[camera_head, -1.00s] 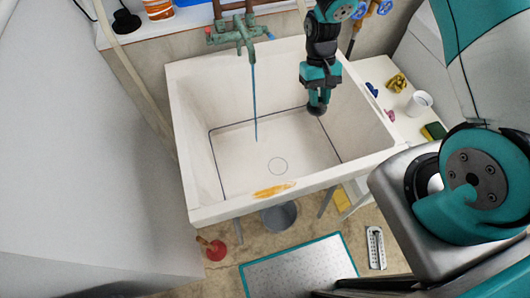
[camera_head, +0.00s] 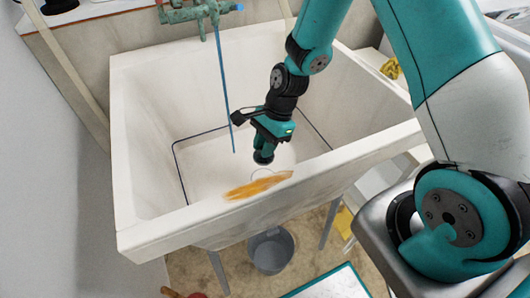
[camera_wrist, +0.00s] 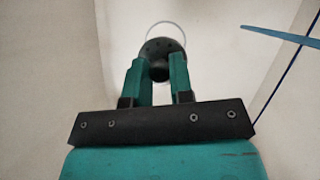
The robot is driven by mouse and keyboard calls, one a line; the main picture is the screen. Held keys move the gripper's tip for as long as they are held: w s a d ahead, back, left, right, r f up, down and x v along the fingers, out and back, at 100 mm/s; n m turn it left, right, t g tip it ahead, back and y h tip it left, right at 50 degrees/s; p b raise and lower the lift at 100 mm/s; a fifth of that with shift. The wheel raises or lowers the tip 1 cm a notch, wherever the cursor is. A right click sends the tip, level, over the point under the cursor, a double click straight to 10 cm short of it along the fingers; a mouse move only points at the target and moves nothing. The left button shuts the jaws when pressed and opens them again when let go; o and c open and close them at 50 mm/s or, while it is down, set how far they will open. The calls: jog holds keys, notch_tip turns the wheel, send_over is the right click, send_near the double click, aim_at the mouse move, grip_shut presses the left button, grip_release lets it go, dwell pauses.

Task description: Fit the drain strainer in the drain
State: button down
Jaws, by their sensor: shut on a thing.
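My gripper (camera_head: 264,151) is inside the white sink, pointing down. It is shut on the dark round drain strainer (camera_head: 263,158), which hangs below the fingertips. In the wrist view the strainer (camera_wrist: 162,62) sits between the two teal fingers, with small holes around its rim. The strainer appears above the sink floor; the exact gap is unclear.
The sink (camera_head: 130,190) has high walls, and its front rim carries an orange stain (camera_head: 257,186). A grey bucket (camera_head: 271,252) stands under the sink.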

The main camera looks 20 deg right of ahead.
jog(key=shift+f+b, duration=4.15)
jog(key=shift+f, duration=0.6)
jog(key=shift+f, duration=0.75)
jog(key=c, duration=0.9)
grip_release()
jog(key=p+v, duration=0.3)
jog(key=v, duration=1.4)
jog(key=shift+r, duration=0.2)
